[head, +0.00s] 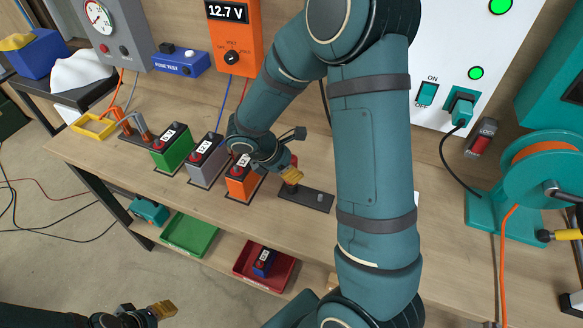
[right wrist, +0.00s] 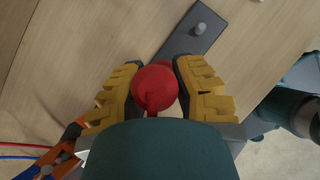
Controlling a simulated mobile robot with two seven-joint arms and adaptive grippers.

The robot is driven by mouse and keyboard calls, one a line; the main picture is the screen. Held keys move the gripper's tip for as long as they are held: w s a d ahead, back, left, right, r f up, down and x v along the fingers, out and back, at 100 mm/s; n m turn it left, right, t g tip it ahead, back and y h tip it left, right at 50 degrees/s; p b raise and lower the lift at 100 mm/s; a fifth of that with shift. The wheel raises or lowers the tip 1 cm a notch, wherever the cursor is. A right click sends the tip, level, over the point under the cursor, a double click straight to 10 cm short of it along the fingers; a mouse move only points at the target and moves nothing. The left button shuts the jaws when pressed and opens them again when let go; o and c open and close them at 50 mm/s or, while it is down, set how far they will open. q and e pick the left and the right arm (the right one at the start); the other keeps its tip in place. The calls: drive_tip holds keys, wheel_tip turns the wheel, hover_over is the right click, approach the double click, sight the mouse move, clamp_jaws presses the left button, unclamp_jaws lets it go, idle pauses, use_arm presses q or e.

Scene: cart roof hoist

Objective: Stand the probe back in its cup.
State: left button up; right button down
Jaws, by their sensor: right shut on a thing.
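The probe (right wrist: 155,88) shows as a rounded red body in the right wrist view. My right gripper (right wrist: 150,98) is shut on it, with a yellow finger on each side. In the head view my right gripper (head: 290,173) is just right of the orange battery (head: 241,183), over the left end of a dark plate (head: 310,199). The probe's lower end is hidden, and I cannot make out its cup; the gripper covers that end of the plate. My left gripper (head: 150,313) is at the bottom left, away from the bench; its opening is unclear.
A grey battery (head: 206,166) and a green battery (head: 172,151) stand left of the orange one. The orange meter (head: 234,40) reads 12.7 V. A teal cable reel (head: 540,180) stands at the right. Green (head: 190,233) and red trays (head: 248,268) are on the shelf below.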

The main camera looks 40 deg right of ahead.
drive_tip(key=shift+f+b, duration=0.6)
drive_tip(key=shift+f, duration=0.2)
drive_tip(key=c, duration=0.8)
unclamp_jaws()
drive_tip(key=shift+r, duration=0.1)
drive_tip(key=v, duration=1.2)
